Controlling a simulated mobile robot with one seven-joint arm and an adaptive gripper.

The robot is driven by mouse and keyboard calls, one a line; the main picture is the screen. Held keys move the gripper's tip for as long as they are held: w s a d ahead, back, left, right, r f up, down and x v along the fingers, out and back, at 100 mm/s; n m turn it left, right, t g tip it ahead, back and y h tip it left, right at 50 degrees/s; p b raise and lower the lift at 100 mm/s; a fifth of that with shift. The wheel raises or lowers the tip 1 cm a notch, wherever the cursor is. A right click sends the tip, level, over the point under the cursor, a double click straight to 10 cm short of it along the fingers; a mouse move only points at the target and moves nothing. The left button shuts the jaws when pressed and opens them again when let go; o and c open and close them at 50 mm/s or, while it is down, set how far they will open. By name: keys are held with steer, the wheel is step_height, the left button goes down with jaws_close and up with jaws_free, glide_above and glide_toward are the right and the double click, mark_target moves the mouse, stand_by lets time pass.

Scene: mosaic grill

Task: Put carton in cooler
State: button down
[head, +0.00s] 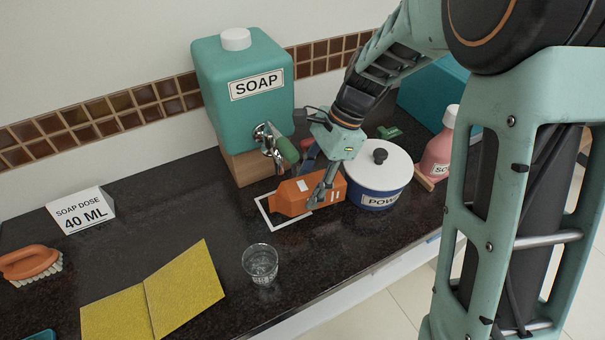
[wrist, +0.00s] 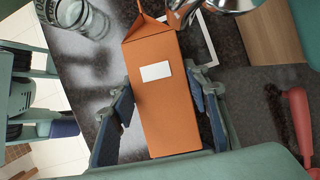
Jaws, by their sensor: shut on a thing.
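The orange carton (head: 289,199) lies on its side over a white outlined square (head: 265,217) on the dark counter, below the soap tap. My gripper (head: 323,198) is shut on it. In the wrist view the carton (wrist: 168,105), with a blank white label, sits between the two fingers of my gripper (wrist: 163,90). I cannot tell whether the carton touches the counter. A teal box (head: 433,92) at the back right, partly hidden by my arm, may be the cooler; its opening is not visible.
A teal soap dispenser (head: 243,100) stands behind the carton. A blue-and-white pot (head: 380,175) is close on its right, with a pink bottle (head: 437,155) beyond. A glass (head: 260,263) stands in front, near a yellow folder (head: 184,290). A brush (head: 30,263) lies at far left.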

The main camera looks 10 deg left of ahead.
mark_target(301, 186)
steer(key=w+a, duration=0.2)
steer(key=w, duration=0.1)
steer(key=shift+w+a, duration=0.1)
steer(key=shift+a, duration=0.1)
steer(key=shift+f, duration=1.65)
steer(key=shift+f, duration=0.2)
steer(key=c, duration=1.1)
jaws_free()
